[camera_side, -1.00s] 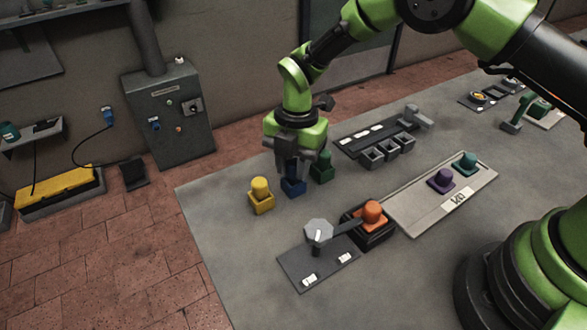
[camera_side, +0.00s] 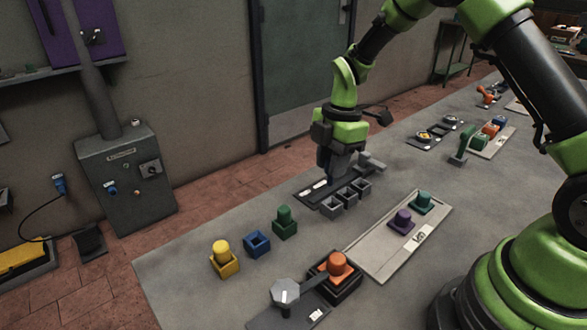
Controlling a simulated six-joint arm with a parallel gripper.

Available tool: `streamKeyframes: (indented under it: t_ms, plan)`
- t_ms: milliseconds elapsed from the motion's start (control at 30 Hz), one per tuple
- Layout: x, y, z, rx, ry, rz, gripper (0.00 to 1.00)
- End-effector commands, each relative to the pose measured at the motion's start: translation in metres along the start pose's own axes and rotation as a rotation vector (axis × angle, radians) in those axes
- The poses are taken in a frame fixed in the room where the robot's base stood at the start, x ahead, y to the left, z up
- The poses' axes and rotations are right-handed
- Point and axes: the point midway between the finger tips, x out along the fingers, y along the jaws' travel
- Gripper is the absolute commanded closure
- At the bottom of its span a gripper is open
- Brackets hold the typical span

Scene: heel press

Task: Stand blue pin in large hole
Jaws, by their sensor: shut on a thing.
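My gripper (camera_side: 330,176) is shut over the dark board (camera_side: 308,196) with white labels, just behind its row of three grey square sockets (camera_side: 331,207). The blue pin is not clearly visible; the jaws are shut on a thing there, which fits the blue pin. The blue square holder (camera_side: 257,244) stands empty on the table. I cannot tell from this view which hole is the large one, or whether the held piece touches the board.
A yellow pin (camera_side: 222,248) and a green pin (camera_side: 285,214) stand in holders beside the blue one.

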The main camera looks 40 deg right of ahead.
Motion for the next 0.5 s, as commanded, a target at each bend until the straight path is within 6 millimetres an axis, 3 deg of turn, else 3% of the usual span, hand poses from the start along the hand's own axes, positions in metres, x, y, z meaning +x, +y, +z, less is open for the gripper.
streamKeyframes:
  t_ms: [100, 500]
  plan:
    - [0.002, -0.003, 0.009, 0.046, 0.0, 0.005, 0.96]
    - [0.034, -0.003, 0.013, 0.044, 0.0, 0.004, 0.96]
